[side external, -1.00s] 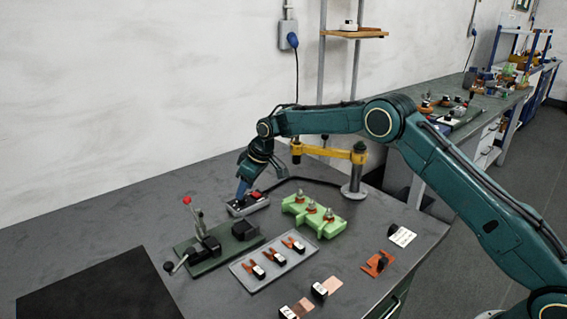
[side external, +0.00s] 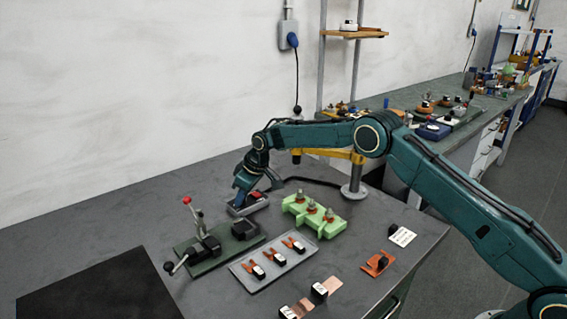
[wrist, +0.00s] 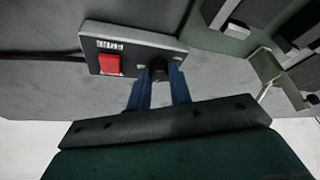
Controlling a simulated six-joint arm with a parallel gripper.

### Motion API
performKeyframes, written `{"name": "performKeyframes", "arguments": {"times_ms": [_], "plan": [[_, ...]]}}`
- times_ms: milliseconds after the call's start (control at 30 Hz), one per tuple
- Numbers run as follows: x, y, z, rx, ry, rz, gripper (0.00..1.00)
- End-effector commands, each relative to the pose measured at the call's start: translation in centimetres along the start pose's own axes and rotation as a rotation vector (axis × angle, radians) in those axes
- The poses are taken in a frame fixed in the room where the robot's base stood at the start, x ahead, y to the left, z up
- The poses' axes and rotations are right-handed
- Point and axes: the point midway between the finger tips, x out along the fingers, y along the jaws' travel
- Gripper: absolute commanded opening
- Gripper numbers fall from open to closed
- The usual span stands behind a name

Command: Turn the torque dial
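A red switch (wrist: 109,64) sits beside the dial on the same face. My gripper (wrist: 160,76) has its two blue fingers on either side of the dial, with the knob between the tips. I cannot tell whether the fingers press on it. In the side external view my gripper (side external: 240,203) is low at the box and partly hides it; the dial itself is hidden there.
A dark green fixture with a red-tipped lever (side external: 215,245) stands in front of the box. A grey tray (side external: 272,263) of copper pieces and a light green block (side external: 313,215) with several posts lie nearby. A yellow jointed arm (side external: 335,154) stands behind.

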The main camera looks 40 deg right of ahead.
Motion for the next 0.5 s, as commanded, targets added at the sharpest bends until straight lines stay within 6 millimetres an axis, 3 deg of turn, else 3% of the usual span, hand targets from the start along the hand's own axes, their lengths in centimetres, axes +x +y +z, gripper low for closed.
{"name": "performKeyframes", "arguments": {"times_ms": [500], "plan": [[-0.05,-0.21,-0.06,0.093,-0.001,0.038,0.00]]}}
